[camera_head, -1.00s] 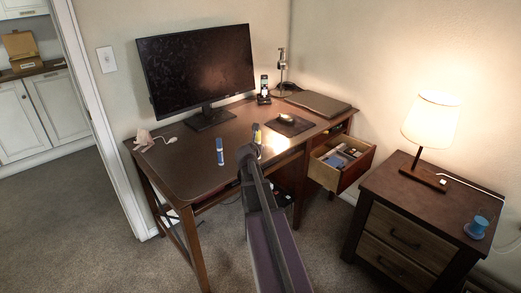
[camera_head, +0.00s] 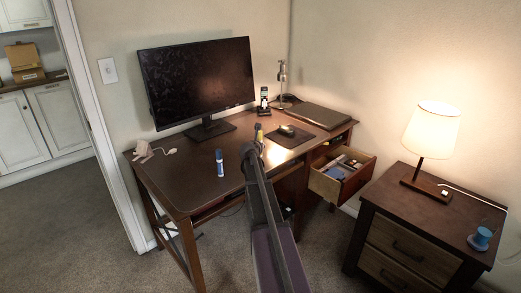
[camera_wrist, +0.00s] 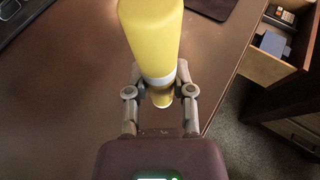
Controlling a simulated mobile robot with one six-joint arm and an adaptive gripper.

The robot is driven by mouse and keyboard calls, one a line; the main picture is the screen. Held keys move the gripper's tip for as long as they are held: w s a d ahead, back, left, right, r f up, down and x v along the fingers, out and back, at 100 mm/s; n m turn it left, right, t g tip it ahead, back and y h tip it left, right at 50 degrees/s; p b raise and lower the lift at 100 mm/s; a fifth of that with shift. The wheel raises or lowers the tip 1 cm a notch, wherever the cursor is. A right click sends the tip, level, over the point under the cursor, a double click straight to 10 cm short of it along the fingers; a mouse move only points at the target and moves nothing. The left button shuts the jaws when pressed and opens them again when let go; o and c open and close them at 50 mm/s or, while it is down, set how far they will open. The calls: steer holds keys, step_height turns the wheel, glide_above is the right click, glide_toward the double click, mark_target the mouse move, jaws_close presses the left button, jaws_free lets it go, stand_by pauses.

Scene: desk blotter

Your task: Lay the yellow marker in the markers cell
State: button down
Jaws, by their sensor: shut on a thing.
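The yellow marker (camera_wrist: 153,38) fills the upper middle of the wrist view, with a pale band near its lower part. My gripper (camera_wrist: 160,88) is shut on it, one finger on each side, and holds it over the brown desk. In the head view only a small yellow bit of the marker (camera_head: 258,128) shows above my arm. The open drawer (camera_head: 343,178) at the desk's right side holds several small items; it also shows at the upper right of the wrist view (camera_wrist: 265,69). I cannot tell which compartment is the markers cell.
A blue marker (camera_head: 220,164) stands upright on the desk (camera_head: 185,182). A monitor (camera_head: 197,80), a mouse on a dark pad (camera_head: 288,140), a closed laptop (camera_head: 318,112) and a phone stand (camera_head: 264,100) are farther back. A nightstand (camera_head: 425,215) with a lamp (camera_head: 432,135) stands right of the drawer.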

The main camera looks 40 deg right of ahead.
steer(key=shift+w+d+f, duration=0.1)
steer(key=shift+w+d, duration=0.45)
steer(key=shift+w+d+f, duration=0.1)
steer(key=shift+w+d, duration=0.55)
steer(key=shift+w, duration=0.15)
steer(key=shift+w+d+f+b, duration=0.25)
steer(key=shift+f+b, duration=0.2)
steer(key=shift+b, duration=0.15)
steer(key=shift+f+b, duration=1.15)
steer(key=shift+f, duration=0.15)
steer(key=shift+c, duration=2.4)
jaws_free()
